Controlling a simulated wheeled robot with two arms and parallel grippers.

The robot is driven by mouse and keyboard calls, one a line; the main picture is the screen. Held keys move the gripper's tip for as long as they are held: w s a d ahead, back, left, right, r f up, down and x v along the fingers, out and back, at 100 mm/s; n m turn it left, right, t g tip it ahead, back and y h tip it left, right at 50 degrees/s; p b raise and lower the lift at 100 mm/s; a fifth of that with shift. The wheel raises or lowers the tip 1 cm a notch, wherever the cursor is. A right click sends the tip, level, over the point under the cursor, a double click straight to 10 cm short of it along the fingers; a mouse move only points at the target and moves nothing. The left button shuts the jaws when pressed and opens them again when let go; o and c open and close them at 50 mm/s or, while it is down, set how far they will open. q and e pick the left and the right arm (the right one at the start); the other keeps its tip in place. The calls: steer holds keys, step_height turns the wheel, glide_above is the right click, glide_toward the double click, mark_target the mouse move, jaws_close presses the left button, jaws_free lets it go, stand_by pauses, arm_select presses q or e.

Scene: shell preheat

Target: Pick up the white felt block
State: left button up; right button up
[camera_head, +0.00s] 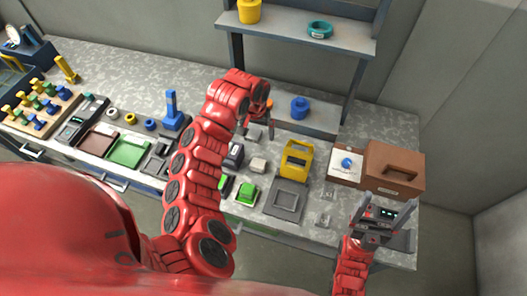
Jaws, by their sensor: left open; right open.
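A small off-white block (258,165), which looks like the white felt block, lies on the grey speckled workbench (330,128), left of the yellow holder. My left gripper (259,134) hangs fingers down over the bench, just behind the block in the picture and apart from it. It is open and I see nothing between its fingers. My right gripper (385,206) is open and empty near the bench's front right corner, well away from the block.
A dark block (233,155) stands just left of the white one. A green-topped piece (246,194), a grey square frame (287,199) and a yellow holder (296,160) are close by. A brown box (394,168) is at right. A shelf (300,34) rises behind.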

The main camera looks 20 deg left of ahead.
arm_select(q)
steer(key=s+r+g, duration=0.1)
steer(key=r, duration=0.1)
steer(key=b, duration=0.6)
glide_above(259, 161)
step_height(259, 161, down, 6)
steer(key=f, duration=0.4)
steer(key=shift+a, duration=0.25)
steer(key=shift+s+f, duration=0.1)
steer(key=shift+f, duration=0.2)
steer(key=shift+d+f+p, duration=0.1)
steer(key=shift+f+p, duration=0.3)
steer(key=shift+f, duration=0.2)
steer(key=shift+f+p, duration=0.35)
steer(key=shift+f, duration=0.15)
step_height(259, 161, down, 4)
steer(key=shift+d+r+p, duration=0.15)
steer(key=shift+p, duration=0.6)
steer(key=shift+f, duration=0.4)
steer(key=c, duration=1.3)
